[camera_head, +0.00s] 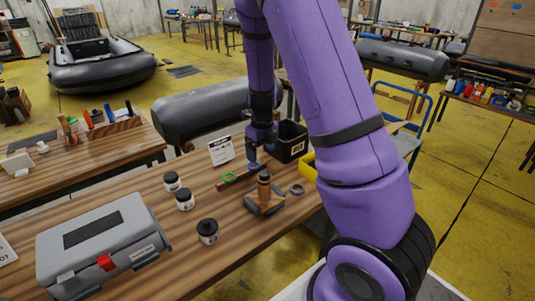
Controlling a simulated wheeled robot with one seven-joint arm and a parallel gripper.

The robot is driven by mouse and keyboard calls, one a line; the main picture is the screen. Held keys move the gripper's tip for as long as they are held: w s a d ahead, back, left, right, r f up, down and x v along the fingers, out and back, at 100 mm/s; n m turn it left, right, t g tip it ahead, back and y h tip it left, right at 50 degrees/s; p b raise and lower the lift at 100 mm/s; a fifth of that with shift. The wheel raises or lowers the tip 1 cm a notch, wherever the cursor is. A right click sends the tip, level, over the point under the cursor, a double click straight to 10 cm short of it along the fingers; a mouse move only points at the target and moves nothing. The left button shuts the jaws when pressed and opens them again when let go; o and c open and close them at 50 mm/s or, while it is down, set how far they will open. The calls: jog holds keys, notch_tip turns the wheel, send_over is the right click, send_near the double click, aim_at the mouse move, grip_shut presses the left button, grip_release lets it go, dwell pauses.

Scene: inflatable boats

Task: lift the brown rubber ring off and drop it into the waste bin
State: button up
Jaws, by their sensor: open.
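My gripper (253,160) points down over the far part of the wooden workbench, above the right end of a small wooden strip (222,186). The jaws are open, small in the picture, and a bit of blue shows at their tips. A green ring (230,177) lies on the strip, left of the gripper. I cannot clearly make out the brown rubber ring; the gripper may hide it. A black open-topped bin (291,141) with a pale label, probably the waste bin, stands right of the gripper; its inside is mostly hidden.
A brown bottle-like object (264,184) stands on a dark base in front of the gripper, with a grey ring (297,189) to its right. A yellow container (308,168) is partly behind my arm. Dark-lidded jars (208,232) and a grey toolbox (107,245) stand at left. A white sign (221,150) stands behind.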

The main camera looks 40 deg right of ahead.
aim_at(264, 173)
jog(key=shift+d+f+m, duration=0.3)
jog(key=shift+f+m, duration=0.05)
jog(key=shift+f, duration=0.2)
jog(key=shift+d+f+m, duration=0.25)
jog(key=shift+f+m, duration=0.1)
jog(key=shift+f, duration=4.05)
jog(key=c, duration=0.6)
jog(key=shift+o, duration=0.2)
jog(key=shift+r, duration=0.1)
jog(key=shift+r, duration=3.45)
